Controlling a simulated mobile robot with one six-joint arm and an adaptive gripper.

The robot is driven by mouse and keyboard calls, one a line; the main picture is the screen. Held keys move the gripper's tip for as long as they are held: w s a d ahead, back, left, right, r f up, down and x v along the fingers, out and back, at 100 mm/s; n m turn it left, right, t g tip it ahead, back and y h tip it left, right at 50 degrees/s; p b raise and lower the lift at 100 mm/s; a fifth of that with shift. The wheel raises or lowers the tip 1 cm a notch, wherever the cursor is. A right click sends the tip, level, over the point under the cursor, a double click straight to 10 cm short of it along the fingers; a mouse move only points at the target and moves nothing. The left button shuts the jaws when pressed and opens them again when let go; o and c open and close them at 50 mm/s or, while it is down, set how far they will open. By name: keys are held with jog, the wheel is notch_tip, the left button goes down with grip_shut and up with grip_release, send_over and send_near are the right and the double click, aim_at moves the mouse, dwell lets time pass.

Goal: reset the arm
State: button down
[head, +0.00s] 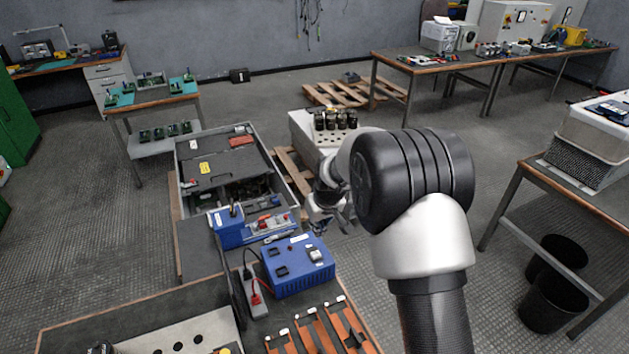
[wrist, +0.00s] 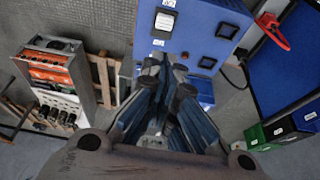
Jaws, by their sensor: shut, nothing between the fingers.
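My gripper (head: 328,222) hangs beyond my bent arm, to the right of the open grey cabinet and past the larger blue unit in the head view. In the wrist view its two fingers (wrist: 166,66) come together at the tips, shut and empty. A blue panel with white switches and dark sockets lies beyond the fingertips in that view. My large black elbow and white arm link hide part of the floor and part of the forearm in the head view.
The blue unit (head: 298,266) and a smaller blue box (head: 227,228) stand near the open grey cabinet (head: 205,172). A white rack with dark cylinders (head: 318,138) stands behind my gripper. Pallets (head: 352,92), a right-hand bench (head: 570,190) and black bins (head: 553,298) surround open floor.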

jog(key=s+d+r+m, duration=0.1)
jog(key=s+d+r, duration=0.2)
jog(key=s+r, duration=0.6)
jog(key=s+d+r+m, duration=0.1)
jog(key=s+d+r, duration=0.3)
jog(key=s+r, duration=0.5)
jog(key=s+d+r+m, duration=0.1)
jog(key=s+d, duration=0.1)
jog(key=s, duration=0.8)
jog(key=s+d+r+m+t+h, duration=0.1)
jog(key=s+d+r, duration=0.1)
jog(key=s, duration=0.9)
jog(key=shift+s+d+m, duration=0.2)
jog(key=shift+d+m, duration=0.1)
